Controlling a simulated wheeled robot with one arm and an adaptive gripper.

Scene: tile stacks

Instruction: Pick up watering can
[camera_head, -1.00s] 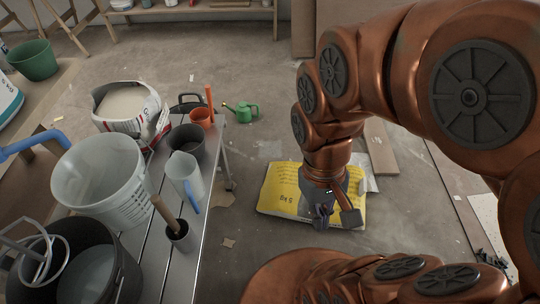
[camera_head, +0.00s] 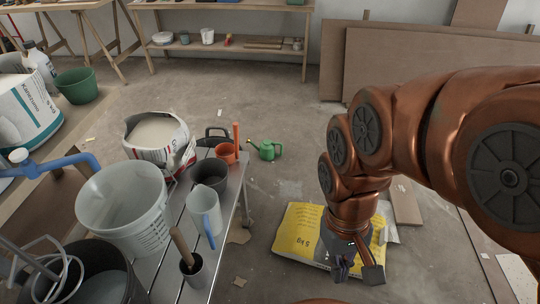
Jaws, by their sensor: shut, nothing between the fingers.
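A small green watering can (camera_head: 266,150) stands on the concrete floor near the middle of the view, just beyond the far end of the metal bench. Its spout points left and its handle is on the right. My gripper (camera_head: 356,268) hangs at the lower right, above a yellow bag on the floor. It is shut and empty. It is well to the right of the watering can and nearer to me, not touching it.
The metal bench (camera_head: 226,218) at left holds a white bucket (camera_head: 120,208), a clear jug (camera_head: 204,212) and an orange pot (camera_head: 227,153). The yellow bag (camera_head: 300,233) lies below my gripper. Boards (camera_head: 420,65) lean on the back wall. Floor between can and bag is mostly clear.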

